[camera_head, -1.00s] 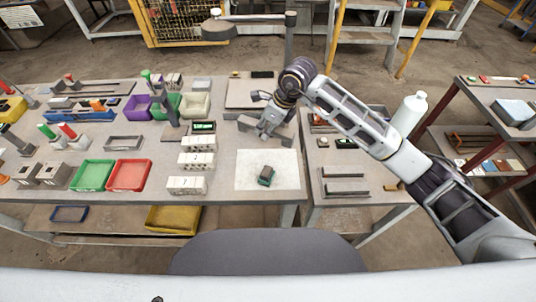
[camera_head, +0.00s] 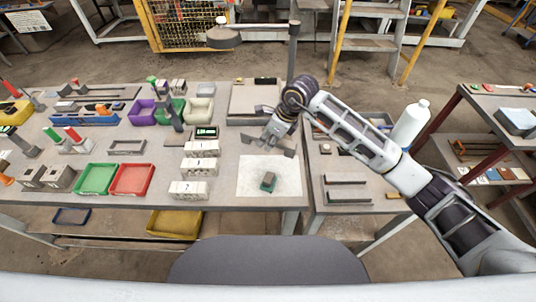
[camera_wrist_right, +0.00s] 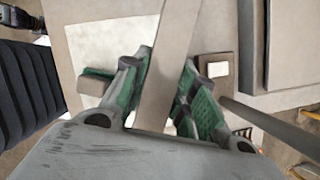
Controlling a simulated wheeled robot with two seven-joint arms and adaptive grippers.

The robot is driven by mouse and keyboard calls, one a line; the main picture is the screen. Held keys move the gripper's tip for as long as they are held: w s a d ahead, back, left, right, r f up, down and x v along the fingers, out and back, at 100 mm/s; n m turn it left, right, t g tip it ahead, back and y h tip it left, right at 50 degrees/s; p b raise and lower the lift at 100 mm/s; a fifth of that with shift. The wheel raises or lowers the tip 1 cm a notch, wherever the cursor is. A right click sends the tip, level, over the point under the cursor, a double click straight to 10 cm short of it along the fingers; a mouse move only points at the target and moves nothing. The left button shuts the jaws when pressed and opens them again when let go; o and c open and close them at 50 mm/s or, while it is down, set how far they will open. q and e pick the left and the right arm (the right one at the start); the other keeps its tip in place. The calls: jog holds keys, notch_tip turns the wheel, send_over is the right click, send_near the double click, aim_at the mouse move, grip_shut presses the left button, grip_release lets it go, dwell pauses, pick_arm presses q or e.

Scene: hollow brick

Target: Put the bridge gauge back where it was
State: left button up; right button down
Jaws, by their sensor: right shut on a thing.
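My right gripper (camera_head: 271,137) is shut on a grey flat bar, which I take to be the bridge gauge (camera_head: 288,151). It is over the rear edge of the white sheet on the main table. In the right wrist view the bar (camera_wrist_right: 170,65) runs between the green finger pads of the right gripper (camera_wrist_right: 165,100). Whether the bar touches the table is not clear. A small grey and green block (camera_head: 268,182) sits on the white sheet (camera_head: 285,188), in front of the gripper. My left gripper is not in view.
A grey plate (camera_head: 245,100) lies behind the gripper. White numbered blocks (camera_head: 200,166) stand left of the sheet, near a small display unit (camera_head: 206,132). Green (camera_head: 95,179) and red (camera_head: 132,178) trays lie farther left. A white bottle (camera_head: 411,125) stands on the right table.

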notch_tip(320, 180, down, 3)
jog(key=shift+f, duration=0.1)
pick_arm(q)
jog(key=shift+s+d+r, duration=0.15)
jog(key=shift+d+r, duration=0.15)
pick_arm(e)
jog(key=shift+f, duration=0.3)
jog(key=shift+f, duration=0.1)
jog(key=shift+f+p, duration=0.5)
jog(key=shift+f, duration=1.2)
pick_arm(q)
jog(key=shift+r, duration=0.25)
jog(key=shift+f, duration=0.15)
pick_arm(e)
jog(key=shift+f, duration=0.25)
jog(key=c, duration=1.1)
grip_release()
jog(key=shift+c, duration=0.2)
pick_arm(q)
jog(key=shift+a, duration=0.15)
